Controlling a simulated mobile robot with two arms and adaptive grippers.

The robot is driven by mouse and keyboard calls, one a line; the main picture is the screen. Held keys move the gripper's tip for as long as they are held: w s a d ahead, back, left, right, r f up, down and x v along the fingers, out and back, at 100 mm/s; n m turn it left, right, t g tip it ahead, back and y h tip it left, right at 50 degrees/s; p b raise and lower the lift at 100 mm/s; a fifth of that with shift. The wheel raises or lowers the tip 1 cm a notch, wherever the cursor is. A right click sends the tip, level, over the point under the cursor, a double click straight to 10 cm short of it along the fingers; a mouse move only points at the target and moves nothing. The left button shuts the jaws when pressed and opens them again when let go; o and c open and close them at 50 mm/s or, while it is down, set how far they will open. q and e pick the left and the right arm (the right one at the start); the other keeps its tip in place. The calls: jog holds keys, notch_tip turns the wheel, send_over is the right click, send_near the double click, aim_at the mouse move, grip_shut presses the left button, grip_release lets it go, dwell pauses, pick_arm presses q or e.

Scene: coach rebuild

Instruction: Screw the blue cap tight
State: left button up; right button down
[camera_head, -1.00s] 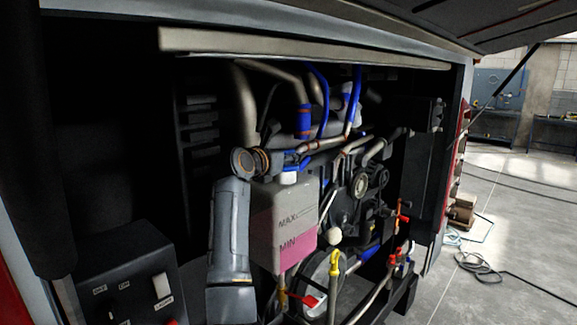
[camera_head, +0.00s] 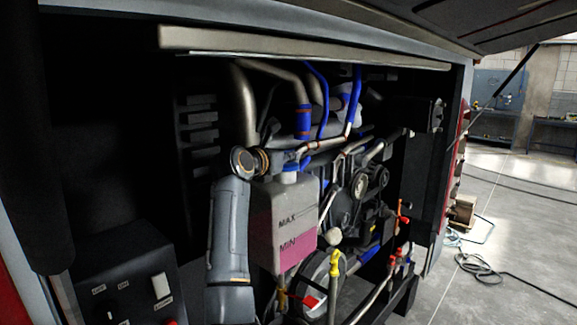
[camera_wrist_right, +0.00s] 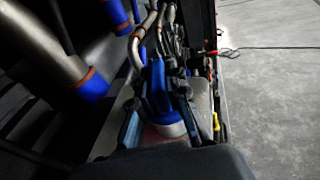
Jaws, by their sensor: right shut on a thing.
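The blue cap (camera_head: 290,167) sits on top of the white neck of the tank (camera_head: 284,222), which holds pink liquid and is marked MAX and MIN. My right gripper (camera_head: 284,160) reaches in from the left at the tank's top and is shut on the cap, partly hiding it. In the right wrist view the blue cap (camera_wrist_right: 158,98) shows between the two fingers of my gripper (camera_wrist_right: 160,112), above a white ring. Whether the cap is fully seated cannot be seen. My left gripper is not in view.
Metal pipes (camera_head: 243,105) and blue hoses (camera_head: 322,95) run close above and behind the cap. The engine with pulleys (camera_head: 360,185) is to the right. A switch box (camera_head: 125,280) stands at lower left.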

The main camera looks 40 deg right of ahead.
jog(key=shift+f+m+g, duration=0.1)
jog(key=shift+m+g, duration=0.2)
jog(key=shift+g, duration=0.1)
jog(key=shift+m+g+h+p, duration=0.3)
jog(key=shift+m+g+h, duration=0.1)
jog(key=shift+m+g, duration=0.7)
jog(key=shift+m+g+p, duration=1.1)
jog(key=shift+g, duration=0.7)
jog(key=shift+f+m+g+p, duration=0.15)
jog(key=shift+m+g+p, duration=0.35)
jog(key=shift+g+p, duration=0.25)
jog(key=shift+a, duration=0.1)
jog(key=c, duration=1.7)
grip_release()
jog(key=o, duration=0.4)
jog(key=shift+c, duration=0.2)
jog(key=shift+o, duration=0.4)
